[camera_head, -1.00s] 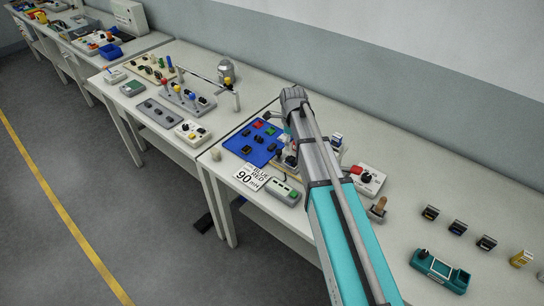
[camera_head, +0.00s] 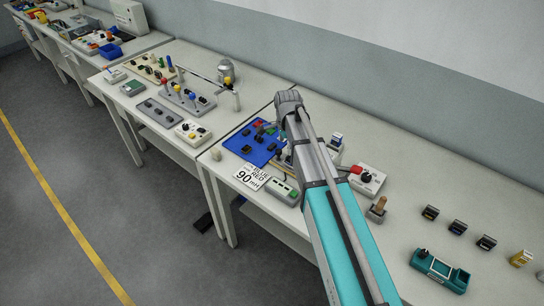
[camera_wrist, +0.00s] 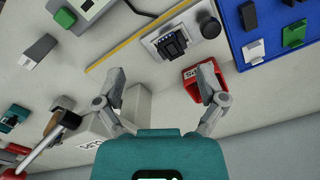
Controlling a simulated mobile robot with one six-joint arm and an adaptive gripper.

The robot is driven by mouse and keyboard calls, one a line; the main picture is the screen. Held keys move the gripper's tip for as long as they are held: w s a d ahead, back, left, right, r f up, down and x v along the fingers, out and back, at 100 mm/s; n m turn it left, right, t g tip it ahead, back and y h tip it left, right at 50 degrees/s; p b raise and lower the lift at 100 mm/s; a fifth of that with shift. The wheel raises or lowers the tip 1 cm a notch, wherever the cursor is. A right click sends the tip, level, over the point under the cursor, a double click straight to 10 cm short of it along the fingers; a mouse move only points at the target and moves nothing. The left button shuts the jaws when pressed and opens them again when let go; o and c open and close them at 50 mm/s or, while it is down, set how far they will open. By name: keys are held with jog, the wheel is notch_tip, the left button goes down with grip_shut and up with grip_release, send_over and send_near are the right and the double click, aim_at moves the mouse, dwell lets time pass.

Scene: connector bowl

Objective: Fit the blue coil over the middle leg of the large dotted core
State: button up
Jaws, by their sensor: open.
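My gripper (camera_wrist: 161,78) is open in the wrist view, its two fingers spread wide with nothing held between them. A dark, ridged piece (camera_wrist: 172,43) sits on a light fixture beyond the fingers; it may be the large dotted core, but I cannot make out dots. The blue mat (camera_wrist: 242,57) at upper right bears green and black pieces; the mat also shows in the head view (camera_head: 233,145). I cannot pick out the blue coil in either view.
A card with "BLUE RED 90 mH" (camera_head: 251,177) and a green-button device (camera_head: 282,191) stand near the bench's front edge.

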jog(key=s+a+n, duration=0.2)
jog(key=s+n, duration=0.1)
jog(key=n, duration=0.9)
jog(key=s+a+n, duration=0.3)
jog(key=n, duration=0.9)
dwell(0.8)
jog(key=shift+r, duration=0.1)
jog(key=shift+s, duration=0.15)
dwell(0.5)
